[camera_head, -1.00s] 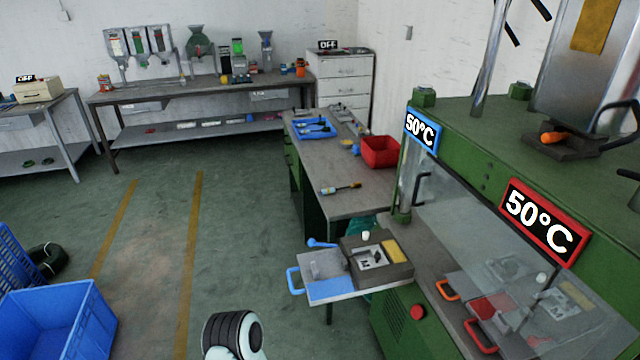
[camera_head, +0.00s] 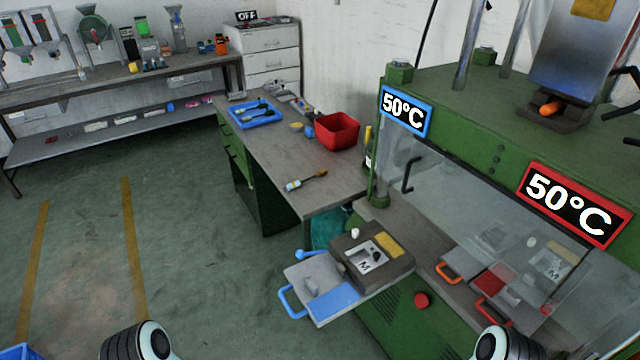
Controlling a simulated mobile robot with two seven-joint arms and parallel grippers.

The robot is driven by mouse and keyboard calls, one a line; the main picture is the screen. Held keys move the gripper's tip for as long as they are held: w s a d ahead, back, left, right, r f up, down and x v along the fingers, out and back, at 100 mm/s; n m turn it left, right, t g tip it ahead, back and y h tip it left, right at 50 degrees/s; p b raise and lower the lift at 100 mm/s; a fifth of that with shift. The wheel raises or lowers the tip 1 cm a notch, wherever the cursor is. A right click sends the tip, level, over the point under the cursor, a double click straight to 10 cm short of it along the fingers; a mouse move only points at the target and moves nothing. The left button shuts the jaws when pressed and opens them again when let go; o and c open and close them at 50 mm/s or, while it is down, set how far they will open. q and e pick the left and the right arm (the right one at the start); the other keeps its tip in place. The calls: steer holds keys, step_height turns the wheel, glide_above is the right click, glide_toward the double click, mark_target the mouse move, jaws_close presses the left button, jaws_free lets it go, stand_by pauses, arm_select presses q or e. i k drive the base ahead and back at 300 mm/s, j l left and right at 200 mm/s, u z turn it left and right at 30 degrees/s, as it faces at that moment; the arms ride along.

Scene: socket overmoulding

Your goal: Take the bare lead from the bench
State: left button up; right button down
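The bench (camera_head: 268,152) has a grey top and green drawers and stands left of the green press. A blue tray (camera_head: 239,119) on its far left part holds dark, cable-like pieces (camera_head: 259,109). They are too small to tell whether one of them is the bare lead. My left and right grippers are out of view. Only rounded black and white parts of my arms show at the bottom edge, well short of the bench.
A red bin (camera_head: 337,131) and a brush-like tool (camera_head: 306,181) are on the bench. The green press (camera_head: 455,125) fills the right, with a mould (camera_head: 372,252) on a blue-handled plate sticking out in front. Open green floor (camera_head: 190,230) lies left of the bench.

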mark_target(295, 184)
steer(key=i+j, duration=0.15)
steer(key=j, duration=0.15)
steer(key=i+j+z, duration=0.1)
steer(key=j, duration=0.25)
steer(key=i+j+z, duration=0.1)
steer(key=i+j, duration=0.3)
steer(key=j, duration=0.3)
steer(key=i+j+z, duration=0.15)
steer(key=j, duration=0.2)
steer(key=i+j+z, duration=0.15)
steer(key=j, duration=0.15)
steer(key=i+j+z, duration=0.1)
steer(key=j, duration=0.3)
steer(key=i+l, duration=0.05)
